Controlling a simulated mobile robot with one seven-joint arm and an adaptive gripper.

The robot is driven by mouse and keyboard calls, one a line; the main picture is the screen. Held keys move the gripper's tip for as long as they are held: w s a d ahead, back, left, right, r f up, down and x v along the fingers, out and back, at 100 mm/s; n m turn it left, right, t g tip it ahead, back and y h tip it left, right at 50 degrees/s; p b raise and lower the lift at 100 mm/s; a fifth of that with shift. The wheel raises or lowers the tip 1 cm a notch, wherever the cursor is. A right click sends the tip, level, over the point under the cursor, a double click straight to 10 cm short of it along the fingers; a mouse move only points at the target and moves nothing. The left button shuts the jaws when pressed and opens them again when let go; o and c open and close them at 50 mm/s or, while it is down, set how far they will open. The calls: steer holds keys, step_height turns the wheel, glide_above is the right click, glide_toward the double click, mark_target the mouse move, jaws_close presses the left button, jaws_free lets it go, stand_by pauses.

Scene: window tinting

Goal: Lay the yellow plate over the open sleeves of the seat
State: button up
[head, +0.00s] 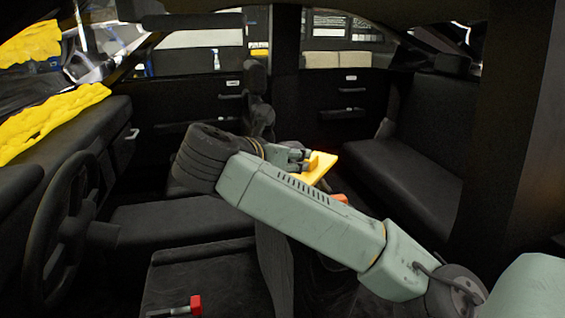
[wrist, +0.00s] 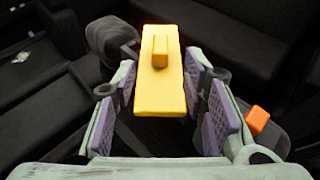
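The yellow plate (wrist: 160,95) is a flat oblong with a raised yellow block on its upper face. My gripper (wrist: 161,85) has its purple-padded fingers on both long sides of the plate and holds it between them. In the head view the plate (head: 318,168) shows at the end of my arm, tilted, above the middle of the car interior, with my gripper (head: 300,158) at its left. A dark headrest (wrist: 112,38) lies beyond the left finger in the wrist view. I cannot make out the open sleeves of the seat in either view.
Dark seats fill the cabin, with a bench (head: 415,175) at right and a steering wheel (head: 70,215) at left. A red buckle (head: 195,304) is near the front. An orange piece (wrist: 257,120) lies right of my gripper. Yellow crumpled material (head: 50,120) lies at far left.

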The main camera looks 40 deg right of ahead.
steer(key=shift+b+v, duration=0.3)
steer(key=shift+v, duration=1.2)
steer(key=shift+f, duration=0.1)
